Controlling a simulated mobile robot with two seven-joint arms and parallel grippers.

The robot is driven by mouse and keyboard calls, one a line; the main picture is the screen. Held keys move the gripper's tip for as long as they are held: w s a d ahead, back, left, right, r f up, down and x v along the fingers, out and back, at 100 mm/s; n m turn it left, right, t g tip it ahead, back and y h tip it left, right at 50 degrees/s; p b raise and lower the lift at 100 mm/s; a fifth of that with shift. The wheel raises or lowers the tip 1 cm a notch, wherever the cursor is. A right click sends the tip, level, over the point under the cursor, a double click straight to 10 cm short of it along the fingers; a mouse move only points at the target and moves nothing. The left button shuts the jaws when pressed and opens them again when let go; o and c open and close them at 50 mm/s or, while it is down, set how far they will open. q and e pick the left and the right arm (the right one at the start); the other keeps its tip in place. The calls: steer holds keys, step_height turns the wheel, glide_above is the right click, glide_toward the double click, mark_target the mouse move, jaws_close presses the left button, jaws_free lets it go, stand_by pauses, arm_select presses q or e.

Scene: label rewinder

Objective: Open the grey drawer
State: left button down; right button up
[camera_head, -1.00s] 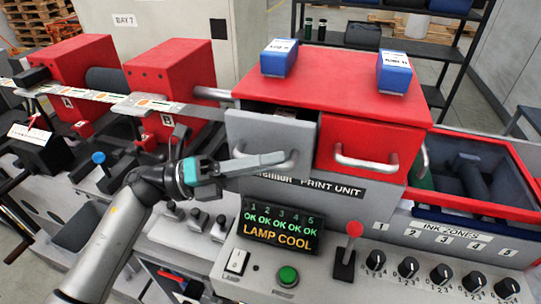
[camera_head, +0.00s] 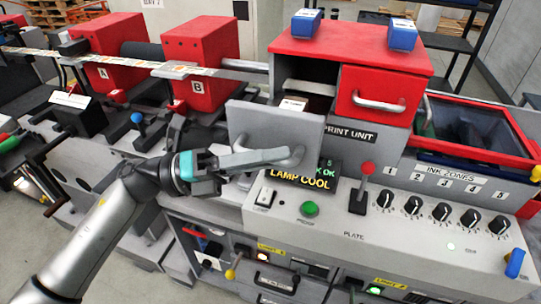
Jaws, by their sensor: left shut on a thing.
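The grey drawer (camera_head: 262,125) of the print unit stands pulled out toward me, left of the closed red drawer (camera_head: 368,92). Its front now covers part of the display, and the opening behind it shows a light item (camera_head: 292,104) inside. My left gripper (camera_head: 280,156) is shut on the grey drawer's handle (camera_head: 294,158), its arm coming in from the lower left. The exact finger contact is partly hidden. My right gripper is not in view.
Below the drawer is a console with a display (camera_head: 300,182), a green button (camera_head: 309,209), a red-knobbed lever (camera_head: 366,169) and several black knobs (camera_head: 413,204). Two blue boxes (camera_head: 402,34) sit on the red top (camera_head: 350,48). Red units stand at the left.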

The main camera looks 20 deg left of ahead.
arm_select(q)
steer(key=shift+r, duration=0.2)
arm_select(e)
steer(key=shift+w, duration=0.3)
arm_select(q)
steer(key=c, duration=0.8)
jaws_free()
steer(key=shift+f, duration=0.1)
steer(key=shift+c, duration=0.2)
steer(key=shift+s+a+f, duration=0.1)
steer(key=shift+a+f, duration=0.15)
steer(key=shift+a, duration=0.15)
steer(key=b+v, duration=0.5)
steer(key=v, duration=0.9)
steer(key=shift+a, duration=0.15)
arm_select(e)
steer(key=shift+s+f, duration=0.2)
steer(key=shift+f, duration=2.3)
arm_select(q)
steer(key=shift+r, duration=0.1)
